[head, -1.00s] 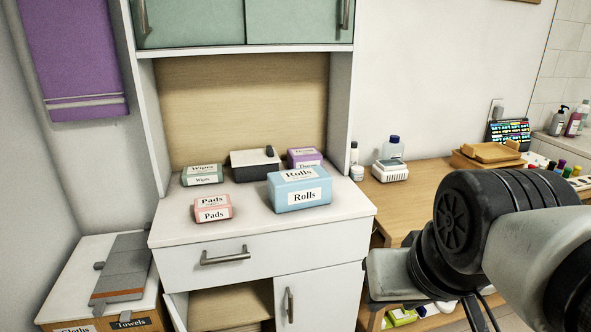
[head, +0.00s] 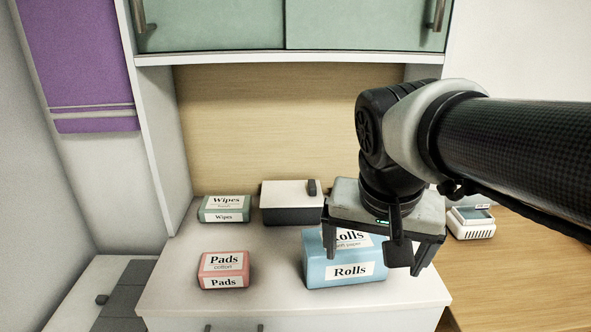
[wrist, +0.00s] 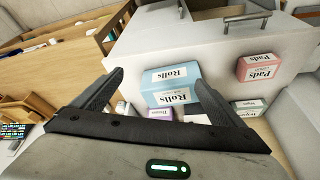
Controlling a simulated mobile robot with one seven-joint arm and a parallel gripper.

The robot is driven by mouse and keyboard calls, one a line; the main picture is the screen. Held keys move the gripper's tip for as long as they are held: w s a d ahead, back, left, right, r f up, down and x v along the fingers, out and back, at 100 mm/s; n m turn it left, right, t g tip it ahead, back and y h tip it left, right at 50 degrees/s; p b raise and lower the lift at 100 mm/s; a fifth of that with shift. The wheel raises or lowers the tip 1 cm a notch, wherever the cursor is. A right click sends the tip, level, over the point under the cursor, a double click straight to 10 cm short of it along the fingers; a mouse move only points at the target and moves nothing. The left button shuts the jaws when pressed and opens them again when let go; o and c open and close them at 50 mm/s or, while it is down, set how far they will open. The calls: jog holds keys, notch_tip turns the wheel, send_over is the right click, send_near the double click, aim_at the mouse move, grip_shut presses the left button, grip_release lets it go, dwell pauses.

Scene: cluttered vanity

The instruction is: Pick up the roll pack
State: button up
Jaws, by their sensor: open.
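The roll pack (head: 320,272) is a light blue box with white "Rolls" labels, standing on the white vanity counter. Its upper right part is hidden behind my gripper in the head view. My gripper (head: 372,258) is open and points down over the pack, with nothing between its fingers. In the wrist view, the roll pack (wrist: 158,87) lies ahead, between and beyond the two spread fingers of my gripper (wrist: 157,90). I cannot tell the exact height gap between them.
A pink Pads box (head: 222,271) stands left of the pack. A green Wipes box (head: 225,208) and a dark box with a white lid (head: 290,204) stand behind. A purple box (wrist: 160,115) is close behind the pack. Green cabinets (head: 365,22) overhang the counter (head: 180,285).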

jog(key=shift+o, duration=0.4)
jog(key=w+a+r+m+g+h+p, duration=0.2)
jog(key=w+m, duration=0.4)
jog(key=w, duration=0.4)
jog(key=shift+w+a+r+m+p, duration=0.15)
jog(key=shift+a+m+p, duration=0.25)
jog(key=shift+a+p, duration=0.2)
jog(key=m+g+h+p, duration=0.1)
jog(key=m+g+p, duration=0.1)
jog(key=m, duration=0.4)
send_near(343, 250)
jog(key=w+a+r, duration=0.2)
jog(key=w+r, duration=0.1)
jog(key=x, duration=0.4)
jog(key=b+x, duration=0.1)
jog(key=x, duration=0.3)
jog(key=w+x, duration=0.1)
jog(key=x, duration=0.7)
jog(key=shift+s+d+f+b, duration=0.25)
jog(key=shift+s+d+b, duration=0.05)
jog(key=shift+d, duration=0.1)
jog(key=shift+d+f, duration=0.15)
jog(key=shift+f, duration=0.35)
jog(key=shift+w+r, duration=0.1)
jog(key=c, duration=1.4)
